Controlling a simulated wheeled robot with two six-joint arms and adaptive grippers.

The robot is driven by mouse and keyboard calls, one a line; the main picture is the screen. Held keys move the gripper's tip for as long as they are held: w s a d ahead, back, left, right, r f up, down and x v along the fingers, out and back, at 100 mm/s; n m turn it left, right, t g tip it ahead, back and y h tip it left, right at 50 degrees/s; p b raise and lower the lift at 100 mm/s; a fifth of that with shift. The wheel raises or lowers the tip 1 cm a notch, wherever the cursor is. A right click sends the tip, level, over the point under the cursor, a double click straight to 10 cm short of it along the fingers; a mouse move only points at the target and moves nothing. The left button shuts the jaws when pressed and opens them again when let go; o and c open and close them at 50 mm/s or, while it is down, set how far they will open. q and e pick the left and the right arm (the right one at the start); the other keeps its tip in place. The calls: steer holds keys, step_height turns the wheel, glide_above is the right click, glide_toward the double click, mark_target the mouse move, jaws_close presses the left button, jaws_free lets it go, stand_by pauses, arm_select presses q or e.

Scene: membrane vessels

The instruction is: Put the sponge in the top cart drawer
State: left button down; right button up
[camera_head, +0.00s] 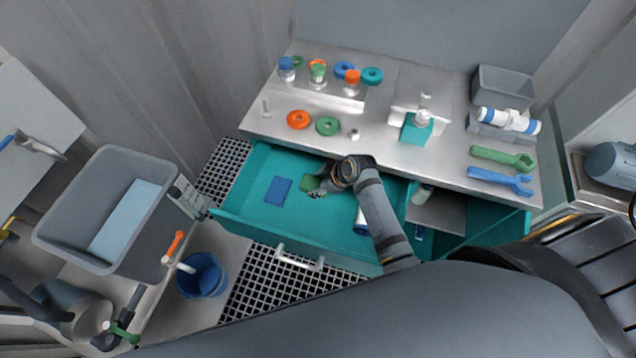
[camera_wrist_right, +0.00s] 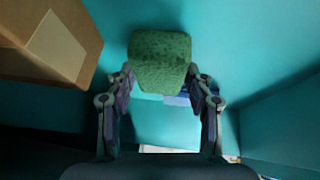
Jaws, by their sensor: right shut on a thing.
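The green sponge (camera_head: 309,183) is inside the open top drawer (camera_head: 250,226) of the teal cart, held by my right gripper (camera_head: 322,190). In the right wrist view the sponge (camera_wrist_right: 160,58) sits between and just beyond the fingertips of my right gripper (camera_wrist_right: 161,85), with teal drawer surfaces around it. The arm hides part of the drawer. I cannot tell whether the sponge touches the drawer floor. My left gripper does not show.
A blue cloth or pad (camera_head: 278,190) lies in the drawer left of the sponge. The metal cart top (camera_head: 380,150) above holds bottles, rings and wrenches. A grey bin (camera_head: 60,205) and blue bucket (camera_head: 202,275) stand left. A tan block (camera_wrist_right: 50,45) shows in the wrist view.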

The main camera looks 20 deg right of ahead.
mark_target(317, 184)
steer(key=shift+s+f, duration=0.1)
steer(key=o, duration=1)
steer(key=shift+c, duration=0.2)
steer(key=v, duration=0.5)
steer(key=shift+d, duration=0.1)
steer(key=s+d, duration=0.8)
steer(key=s, duration=0.1)
steer(key=shift+b, duration=0.3)
